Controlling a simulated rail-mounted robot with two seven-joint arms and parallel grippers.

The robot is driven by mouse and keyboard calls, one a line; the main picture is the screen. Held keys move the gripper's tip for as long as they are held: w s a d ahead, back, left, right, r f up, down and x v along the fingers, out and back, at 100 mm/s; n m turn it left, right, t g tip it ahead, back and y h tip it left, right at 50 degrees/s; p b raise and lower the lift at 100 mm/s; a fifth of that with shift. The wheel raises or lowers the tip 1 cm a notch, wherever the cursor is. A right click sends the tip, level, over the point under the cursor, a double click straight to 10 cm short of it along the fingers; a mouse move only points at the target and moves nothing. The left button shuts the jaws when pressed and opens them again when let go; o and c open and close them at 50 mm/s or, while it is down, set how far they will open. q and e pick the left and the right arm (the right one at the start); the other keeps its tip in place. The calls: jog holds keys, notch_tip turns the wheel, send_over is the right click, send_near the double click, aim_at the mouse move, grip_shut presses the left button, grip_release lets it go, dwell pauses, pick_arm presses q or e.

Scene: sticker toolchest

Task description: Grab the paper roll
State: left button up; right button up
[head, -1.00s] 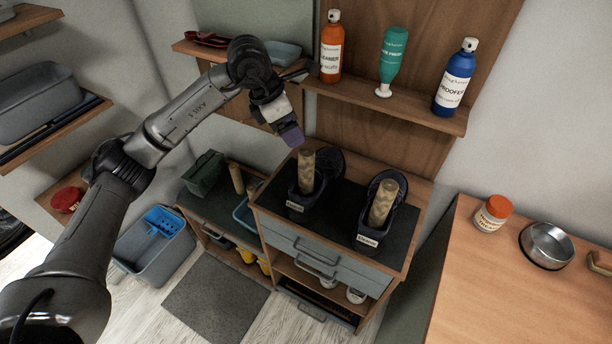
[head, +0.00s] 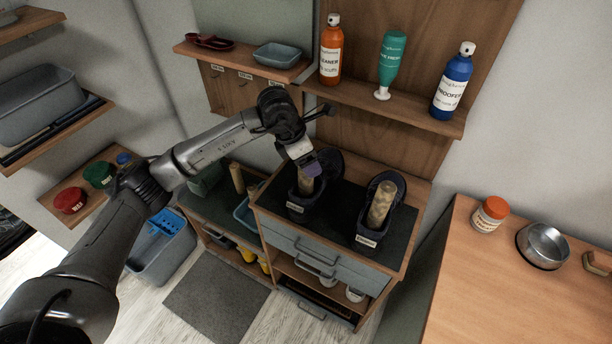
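Two tan paper rolls stand upright in dark shoe-like holders on top of the chest. The right paper roll (head: 381,204) is in plain view in its holder (head: 370,238), with nothing at it. The left paper roll (head: 305,184) is partly hidden by my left gripper (head: 311,170), which comes down over its upper end. I cannot tell whether the fingers are around the roll or only above it, nor whether they are open or shut. My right gripper is not in view.
Orange (head: 331,52), green (head: 392,62) and blue (head: 453,85) bottles stand on the wall shelf behind. A wooden counter (head: 470,290) with a jar (head: 489,214) and metal bowl (head: 542,245) is at right. A grey tub (head: 165,262) stands on the floor at left.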

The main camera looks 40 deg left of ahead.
pick_arm(q)
jog(key=shift+w+d+f, duration=0.15)
jog(key=shift+f, duration=0.4)
jog(key=c, duration=1.2)
